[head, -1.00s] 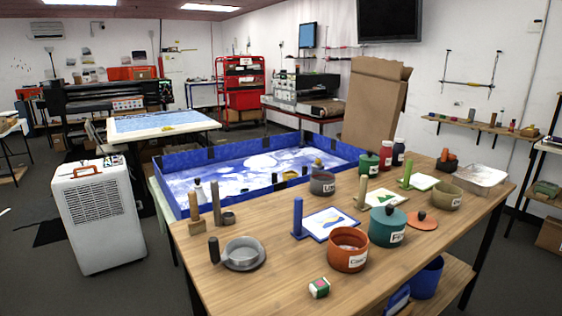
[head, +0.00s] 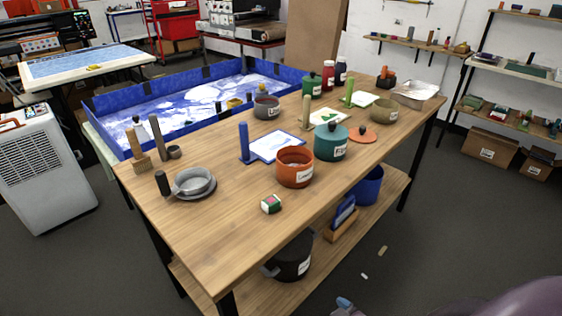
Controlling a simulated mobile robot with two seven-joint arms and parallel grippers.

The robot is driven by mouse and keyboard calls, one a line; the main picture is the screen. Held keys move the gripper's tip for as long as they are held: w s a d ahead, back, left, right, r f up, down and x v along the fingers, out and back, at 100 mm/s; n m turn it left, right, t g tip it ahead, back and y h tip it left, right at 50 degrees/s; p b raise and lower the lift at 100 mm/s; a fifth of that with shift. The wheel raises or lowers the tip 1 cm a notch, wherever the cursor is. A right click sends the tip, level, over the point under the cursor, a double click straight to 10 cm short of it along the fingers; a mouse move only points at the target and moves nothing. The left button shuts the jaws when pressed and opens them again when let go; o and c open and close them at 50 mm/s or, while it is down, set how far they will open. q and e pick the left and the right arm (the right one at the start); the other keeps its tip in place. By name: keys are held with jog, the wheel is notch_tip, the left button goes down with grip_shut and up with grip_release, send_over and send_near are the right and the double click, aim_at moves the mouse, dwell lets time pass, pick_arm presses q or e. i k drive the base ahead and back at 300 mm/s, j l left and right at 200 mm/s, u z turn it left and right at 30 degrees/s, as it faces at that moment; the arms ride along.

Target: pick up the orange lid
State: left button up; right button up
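The orange lid (head: 357,136), a flat disc with a dark knob, lies on the wooden table (head: 230,232) near its right part. It lies just right of the lidded teal pot (head: 331,148), apart from the open orange pot (head: 294,172). The lid is in plain sight.
An olive pot (head: 384,113) and metal tray (head: 415,96) stand behind the lid. The table's front right strip is clear.

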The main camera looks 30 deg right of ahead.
aim_at(361, 135)
jog(key=z, duration=1.5)
jog(key=u, duration=0.25)
jog(key=i+l+u, duration=0.15)
jog(key=l+u, duration=0.25)
jog(key=i+l+u, duration=0.15)
jog(key=u, duration=0.2)
jog(key=i+l+u, duration=0.25)
jog(key=l, duration=0.65)
jog(key=l+u, duration=0.25)
jog(key=l, duration=0.65)
